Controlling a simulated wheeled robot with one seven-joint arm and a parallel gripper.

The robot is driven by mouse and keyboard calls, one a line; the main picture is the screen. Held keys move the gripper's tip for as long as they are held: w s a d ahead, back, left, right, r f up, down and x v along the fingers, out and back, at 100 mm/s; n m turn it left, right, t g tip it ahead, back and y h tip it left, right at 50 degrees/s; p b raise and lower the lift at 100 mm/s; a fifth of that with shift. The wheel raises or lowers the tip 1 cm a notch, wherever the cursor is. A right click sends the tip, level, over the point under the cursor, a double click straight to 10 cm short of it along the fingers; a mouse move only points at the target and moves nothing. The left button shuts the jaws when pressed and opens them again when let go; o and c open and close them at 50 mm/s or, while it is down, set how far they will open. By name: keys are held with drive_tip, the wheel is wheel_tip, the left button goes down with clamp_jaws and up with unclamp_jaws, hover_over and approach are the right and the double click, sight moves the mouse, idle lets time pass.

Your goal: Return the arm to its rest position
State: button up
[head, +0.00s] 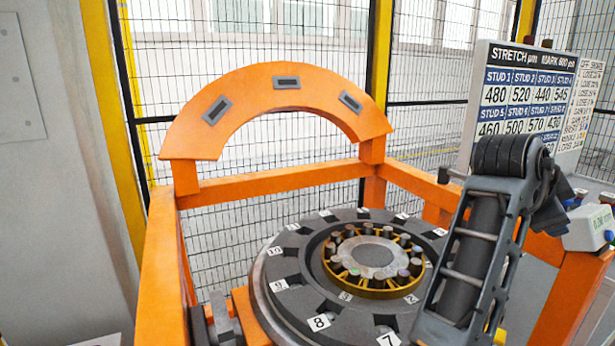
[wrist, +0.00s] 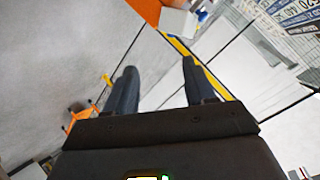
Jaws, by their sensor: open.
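My gripper (wrist: 158,72) shows in the wrist view with its two dark fingers apart. Nothing is between them, only grey floor and a yellow line beyond. My arm (head: 478,245) rises at the right of the head view, folded at a dark ribbed joint near the board. It covers the right part of the round wheelset (head: 293,297). My gripper cannot be made out in the head view.
An orange gantry frame (head: 270,184) with an arch (head: 287,85) surrounds the wheelset. A stud-value board (head: 520,95) stands at back right. A white box (head: 590,228) sits on the right orange post and shows in the wrist view (wrist: 178,22). Mesh fencing closes the back.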

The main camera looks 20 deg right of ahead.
drive_tip(key=s+a+f+n+t+y, duration=0.35)
drive_tip(key=a+f+n+t, duration=1.1)
drive_tip(key=n, duration=0.75)
drive_tip(key=s+a+f+n+y, duration=0.2)
drive_tip(key=s+a+f+y, duration=0.1)
drive_tip(key=s+a, duration=0.3)
drive_tip(key=s+a+f+n+y, duration=0.3)
drive_tip(key=s+a, duration=0.3)
drive_tip(key=s+a+r+m+y, duration=0.1)
drive_tip(key=s+a, duration=0.3)
drive_tip(key=s, duration=0.2)
drive_tip(key=s+a+r+y, duration=0.1)
drive_tip(key=s+a+r, duration=0.1)
drive_tip(key=s+a, duration=0.35)
wheel_tip(320, 180, down, 10)
drive_tip(key=s+d+b, duration=0.1)
drive_tip(key=b, duration=0.9)
drive_tip(key=shift+s, duration=0.15)
drive_tip(key=shift+d, duration=0.1)
